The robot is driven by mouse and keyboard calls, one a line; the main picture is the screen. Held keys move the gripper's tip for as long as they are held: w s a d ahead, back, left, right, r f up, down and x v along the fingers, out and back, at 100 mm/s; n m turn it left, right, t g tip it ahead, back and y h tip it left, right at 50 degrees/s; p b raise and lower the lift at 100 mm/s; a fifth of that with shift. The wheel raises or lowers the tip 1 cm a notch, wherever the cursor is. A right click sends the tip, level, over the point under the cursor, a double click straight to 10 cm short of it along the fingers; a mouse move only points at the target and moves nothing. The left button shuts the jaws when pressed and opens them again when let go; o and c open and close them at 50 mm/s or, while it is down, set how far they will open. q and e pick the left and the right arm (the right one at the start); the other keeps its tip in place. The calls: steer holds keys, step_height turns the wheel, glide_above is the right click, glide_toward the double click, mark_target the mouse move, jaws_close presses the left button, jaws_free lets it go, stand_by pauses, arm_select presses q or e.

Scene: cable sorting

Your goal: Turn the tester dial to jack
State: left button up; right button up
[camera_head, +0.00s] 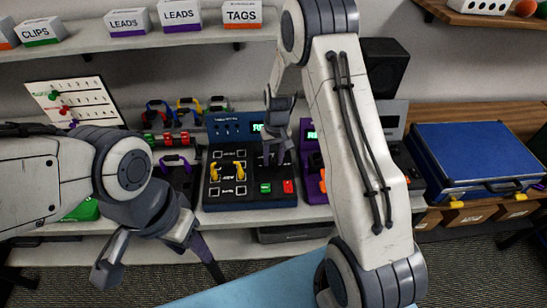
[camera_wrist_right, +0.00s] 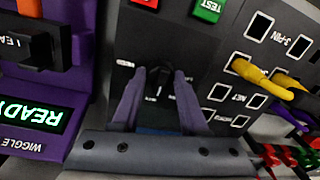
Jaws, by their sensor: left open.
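The tester (camera_head: 250,196) is a dark blue box on the lower shelf, with green and red buttons and a yellow cable (camera_head: 228,172) plugged in. Its dial (camera_wrist_right: 159,82) is a small black knob in the right wrist view, with a pale mark on its lower part. Labels around it are too small to read. My right gripper (camera_head: 278,158) is over the tester and hides the dial in the head view. In the wrist view its fingers (camera_wrist_right: 159,76) stand apart on both sides of the dial, with slight gaps. My left gripper (camera_head: 158,272) is open and empty at lower left.
A purple device (camera_head: 314,170) with a lit display stands right of the tester; its display reads READY (camera_wrist_right: 30,115) in the wrist view. A blue case (camera_head: 468,155) lies on the right counter. Colored cables (camera_head: 188,108) hang left of the tester. Labeled boxes (camera_head: 180,14) line the upper shelf.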

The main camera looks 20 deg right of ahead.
steer(key=o, duration=0.4)
steer(key=shift+r, duration=0.1)
step_height(320, 180, up, 10)
steer(key=b, duration=0.2)
steer(key=shift+d+r, duration=0.2)
steer(key=shift+d, duration=0.05)
